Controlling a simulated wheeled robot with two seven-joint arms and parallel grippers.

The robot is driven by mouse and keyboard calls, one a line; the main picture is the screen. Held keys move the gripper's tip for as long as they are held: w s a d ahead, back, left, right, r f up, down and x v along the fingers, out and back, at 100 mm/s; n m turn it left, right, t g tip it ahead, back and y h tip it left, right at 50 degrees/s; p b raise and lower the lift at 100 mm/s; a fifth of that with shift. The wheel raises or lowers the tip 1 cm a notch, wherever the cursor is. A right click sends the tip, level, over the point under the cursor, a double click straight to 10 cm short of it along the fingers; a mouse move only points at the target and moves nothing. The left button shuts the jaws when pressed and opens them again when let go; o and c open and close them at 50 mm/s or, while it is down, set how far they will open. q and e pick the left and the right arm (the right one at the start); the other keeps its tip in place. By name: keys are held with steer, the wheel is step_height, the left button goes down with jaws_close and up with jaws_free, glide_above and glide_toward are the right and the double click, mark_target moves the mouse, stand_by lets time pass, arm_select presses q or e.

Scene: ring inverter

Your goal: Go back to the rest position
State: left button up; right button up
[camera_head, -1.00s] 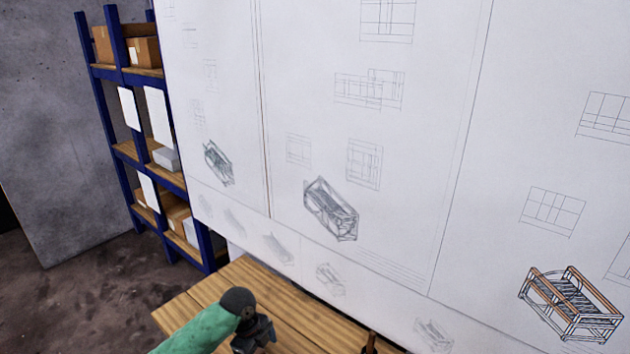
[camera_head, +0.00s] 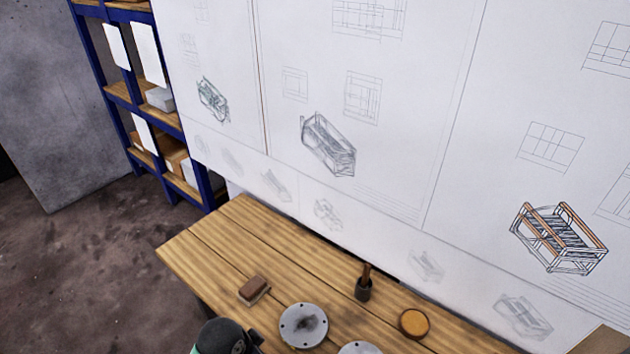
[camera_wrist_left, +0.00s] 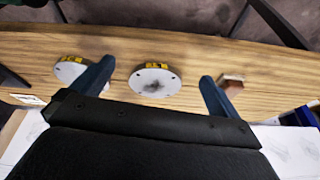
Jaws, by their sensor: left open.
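My left gripper (camera_wrist_left: 155,88) is open in the left wrist view, its two blue-grey fingers spread above the wooden table (camera_head: 230,245). Nothing is held between them. A grey metal disc (camera_head: 303,325) with a dark centre lies on the table in the head view; it also shows between and beyond the fingers in the left wrist view (camera_wrist_left: 154,80). A second grey disc (camera_head: 360,348) is cut off by the bottom edge of the head view. The left arm's dark wrist and a bit of green show at the bottom of the head view. My right gripper is out of view.
A small brown block (camera_head: 254,290), a dark cup holding a brown handle (camera_head: 364,287) and a round orange-topped item (camera_head: 414,323) stand on the table. A large white drawing board (camera_head: 400,110) rises behind. Blue shelves (camera_head: 135,100) stand at the left back.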

arm_select(q)
steer(key=s+a+r+n+y, duration=0.2)
steer(key=s+a+n, duration=0.5)
steer(key=s, duration=0.3)
steer(key=s+f+b+x, duration=0.1)
steer(key=s+x, duration=0.1)
steer(key=x, duration=1)
steer(key=s+x, duration=0.3)
steer(key=x, duration=1)
steer(key=s+f+b, duration=0.1)
steer(key=s+f, duration=0.3)
steer(key=f, duration=0.9)
steer(key=s+f+g, duration=0.1)
steer(key=s+f, duration=0.3)
steer(key=f, duration=0.8)
steer(key=shift+f+b, duration=0.35)
steer(key=shift+f, duration=0.05)
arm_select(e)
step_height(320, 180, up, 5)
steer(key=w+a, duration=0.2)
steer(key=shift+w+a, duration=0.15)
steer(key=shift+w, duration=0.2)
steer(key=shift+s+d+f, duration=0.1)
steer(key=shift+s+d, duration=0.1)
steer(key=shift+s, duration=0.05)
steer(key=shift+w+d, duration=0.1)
